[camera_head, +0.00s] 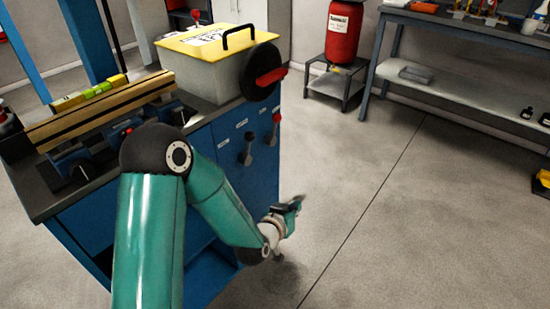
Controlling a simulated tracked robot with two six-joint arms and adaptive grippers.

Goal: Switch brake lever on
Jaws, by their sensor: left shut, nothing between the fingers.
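The blue cabinet (228,185) stands at the left with small levers on its right-hand face. One lever has a dark knob and points down (247,150). Another has a red upper part and a dark lower end (273,127). Small white labels sit beside them, too small to read, so I cannot tell which is the brake lever. My left gripper (294,204) is out in front of that face, lower than both levers and apart from them. Its fingers are shut and empty. My right gripper is out of view.
A black disc with a red handle (264,72) sticks out above the levers. A yellow-lidded box (215,75) and a wooden beam (95,115) with a yellow-green level lie on the cabinet top. A red cylinder (343,32) and a shelf (455,82) stand behind.

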